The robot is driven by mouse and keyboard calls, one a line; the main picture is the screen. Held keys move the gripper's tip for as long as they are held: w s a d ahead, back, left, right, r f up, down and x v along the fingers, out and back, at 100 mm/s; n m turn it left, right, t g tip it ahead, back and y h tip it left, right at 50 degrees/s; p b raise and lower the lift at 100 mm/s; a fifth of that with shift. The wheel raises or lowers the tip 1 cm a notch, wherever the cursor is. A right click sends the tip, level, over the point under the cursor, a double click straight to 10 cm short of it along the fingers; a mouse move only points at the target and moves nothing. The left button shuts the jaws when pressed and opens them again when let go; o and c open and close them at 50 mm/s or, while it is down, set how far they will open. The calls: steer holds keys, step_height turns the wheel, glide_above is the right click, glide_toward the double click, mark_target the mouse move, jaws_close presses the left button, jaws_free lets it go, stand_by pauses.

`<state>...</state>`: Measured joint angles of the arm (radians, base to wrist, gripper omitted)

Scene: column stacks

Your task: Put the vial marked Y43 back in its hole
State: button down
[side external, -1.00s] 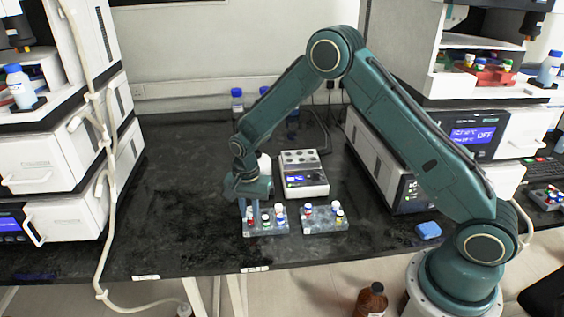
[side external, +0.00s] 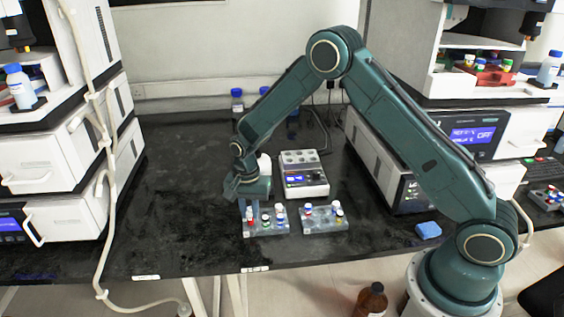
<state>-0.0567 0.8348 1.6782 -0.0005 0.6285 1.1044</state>
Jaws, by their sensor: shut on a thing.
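My gripper (side external: 249,208) points down over the left end of the left clear vial rack (side external: 268,233). It is shut on a vial (side external: 249,214), small and partly hidden between the fingers. No marking can be read at this size, so I cannot tell which vial is Y43. Several vials with coloured caps stand in the left rack, to the right of my gripper. I cannot tell whether the held vial's lower end is inside a hole or just above it.
A second rack (side external: 325,224) with several capped vials stands close to the right. Behind it is a grey device with a display and wells (side external: 303,176). A blue block (side external: 428,230) lies further right. The black bench (side external: 180,215) is clear at the left.

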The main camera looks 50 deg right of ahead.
steer(key=shift+f, duration=1)
stand_by(1.2)
steer(key=c, duration=0.9)
jaws_free()
steer(key=shift+r, duration=3)
